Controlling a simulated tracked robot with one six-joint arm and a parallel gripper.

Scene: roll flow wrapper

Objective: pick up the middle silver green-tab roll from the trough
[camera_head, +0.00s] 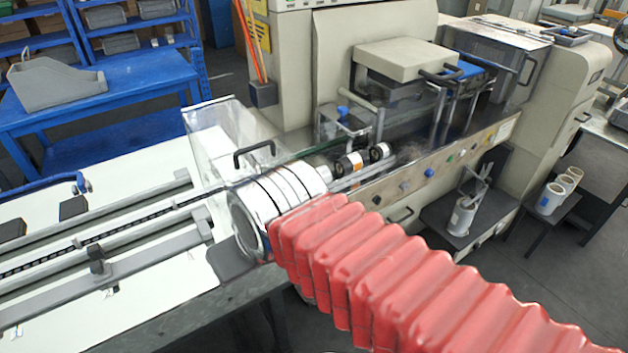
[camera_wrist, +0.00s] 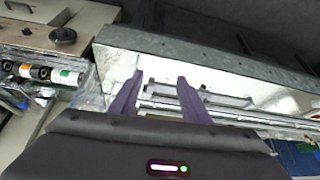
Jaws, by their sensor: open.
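In the wrist view, a roll with black bands and a white and green patch (camera_wrist: 67,78) lies at the far left. A similar roll with an orange patch (camera_wrist: 26,70) lies just left of it. In the head view, two small black-and-white rolls (camera_head: 348,165) (camera_head: 380,152) lie along rails at the machine front; which one has green is too small to tell. My gripper (camera_wrist: 160,77) shows two purple fingers, spread apart and empty, well to the right of the rolls. In the head view my fingers are hidden; my red arm cover fills the lower middle.
A clear guard box (camera_head: 218,140) with a black handle stands left of the rolls. A long conveyor (camera_head: 100,240) runs left. The beige machine (camera_head: 290,80) rises behind. White cups (camera_head: 552,198) stand on a small shelf at right. A blue table (camera_head: 110,95) stands at back left.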

